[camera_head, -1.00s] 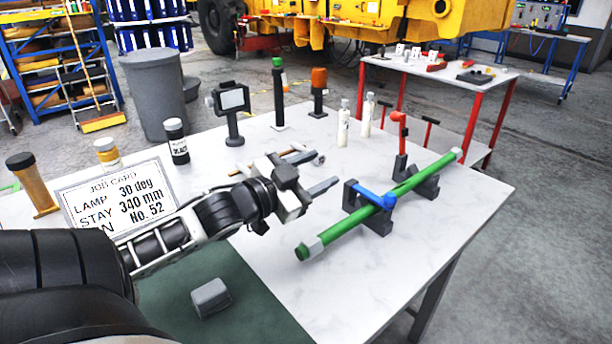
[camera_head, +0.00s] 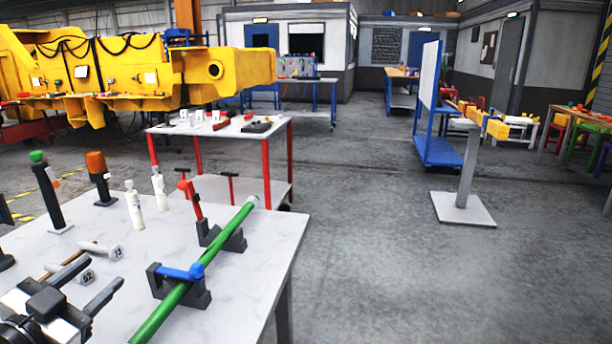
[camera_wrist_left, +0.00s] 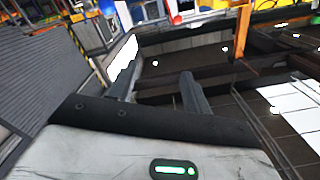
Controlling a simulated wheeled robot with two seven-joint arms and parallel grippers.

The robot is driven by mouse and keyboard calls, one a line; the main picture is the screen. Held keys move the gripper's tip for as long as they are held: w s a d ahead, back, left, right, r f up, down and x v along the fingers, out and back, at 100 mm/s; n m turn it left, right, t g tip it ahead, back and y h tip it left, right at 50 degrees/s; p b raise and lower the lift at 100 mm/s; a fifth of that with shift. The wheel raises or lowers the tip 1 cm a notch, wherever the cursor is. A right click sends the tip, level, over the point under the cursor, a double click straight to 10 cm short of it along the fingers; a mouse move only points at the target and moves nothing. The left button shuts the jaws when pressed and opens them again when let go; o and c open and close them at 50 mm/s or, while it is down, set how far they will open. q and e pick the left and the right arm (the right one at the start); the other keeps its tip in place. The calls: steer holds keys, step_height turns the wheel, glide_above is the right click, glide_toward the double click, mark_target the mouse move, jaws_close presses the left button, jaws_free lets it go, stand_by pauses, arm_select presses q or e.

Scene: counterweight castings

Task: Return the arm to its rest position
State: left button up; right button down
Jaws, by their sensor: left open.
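My left gripper (camera_head: 104,270) is at the lower left of the head view, with its two fingers apart and nothing between them. In the left wrist view the two fingers (camera_wrist_left: 160,82) also stand apart with an empty gap. The gripper is over the white table (camera_head: 262,232), left of the green bar (camera_head: 222,236) and apart from it. My left arm behind the gripper is mostly out of the frame. My right gripper is not in view.
The green bar rests on dark supports (camera_head: 186,290) with a blue clamp (camera_head: 182,272). Pale-headed hammers (camera_head: 100,249) lie near the gripper. Open floor (camera_head: 370,270) lies to the right.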

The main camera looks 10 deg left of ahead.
arm_select(q)
steer(key=shift+w+d+p, duration=0.2)
steer(key=shift+w+d, duration=0.05)
steer(key=shift+w, duration=2.35)
steer(key=shift+w+d+p, duration=0.2)
steer(key=shift+w+d, duration=0.05)
steer(key=shift+w, duration=2.35)
steer(key=shift+w+d+p, duration=0.2)
steer(key=shift+w+d, duration=0.05)
steer(key=shift+w, duration=2.35)
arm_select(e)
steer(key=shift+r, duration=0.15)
